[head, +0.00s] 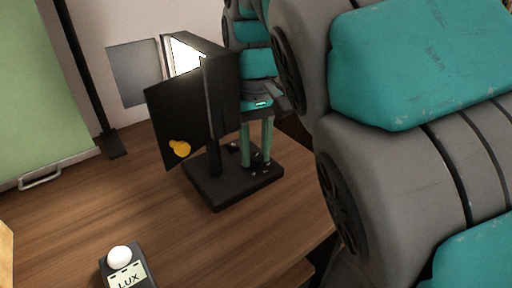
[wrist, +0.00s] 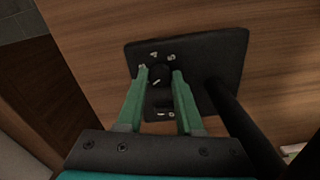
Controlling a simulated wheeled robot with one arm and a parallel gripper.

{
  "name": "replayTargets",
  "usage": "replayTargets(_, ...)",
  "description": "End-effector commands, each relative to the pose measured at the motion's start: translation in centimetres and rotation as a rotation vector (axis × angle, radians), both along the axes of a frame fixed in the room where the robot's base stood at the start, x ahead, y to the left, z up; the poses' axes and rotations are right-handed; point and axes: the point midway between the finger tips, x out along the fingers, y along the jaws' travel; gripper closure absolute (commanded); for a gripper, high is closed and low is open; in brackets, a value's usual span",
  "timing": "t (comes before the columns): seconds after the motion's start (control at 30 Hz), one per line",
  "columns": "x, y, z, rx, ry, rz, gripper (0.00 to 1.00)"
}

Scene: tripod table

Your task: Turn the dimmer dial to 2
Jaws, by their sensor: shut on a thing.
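A black lamp stands on a flat black base (head: 222,196) on the wooden table; the base also shows in the wrist view (wrist: 220,60). The dimmer dial (wrist: 158,76) is a small dark round knob on this base. It has a pale pointer mark, and pale numbers lie around it, partly hidden. I cannot tell for sure which number the pointer faces. My gripper (wrist: 160,72) has its two green fingers on either side of the dial, shut on it. In the head view my gripper (head: 255,162) reaches down to the base from above; the dial is hard to make out there.
The lamp's black post (head: 212,150) and a black flap (head: 178,115) with an orange knob (head: 179,148) stand close left of my gripper. A light meter marked LUX (head: 125,274) lies at the front. A green panel (head: 45,100) stands at left. The table's left middle is clear.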

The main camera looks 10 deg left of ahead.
Motion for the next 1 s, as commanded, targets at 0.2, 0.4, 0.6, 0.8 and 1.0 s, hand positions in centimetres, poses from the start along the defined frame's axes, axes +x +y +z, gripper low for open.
replayTargets(0.2, 0.00, -0.02, 0.06, 0.000, 0.000, -0.060, 1.00)
replayTargets(0.4, -0.01, -0.01, 0.04, 0.001, 0.001, -0.076, 1.00)
replayTargets(0.6, -0.02, -0.01, 0.03, 0.001, 0.001, -0.077, 1.00)
replayTargets(0.8, -0.01, 0.00, 0.03, 0.001, 0.001, -0.076, 0.54)
replayTargets(1.0, -0.01, -0.01, 0.01, 0.001, 0.001, -0.076, 0.34)
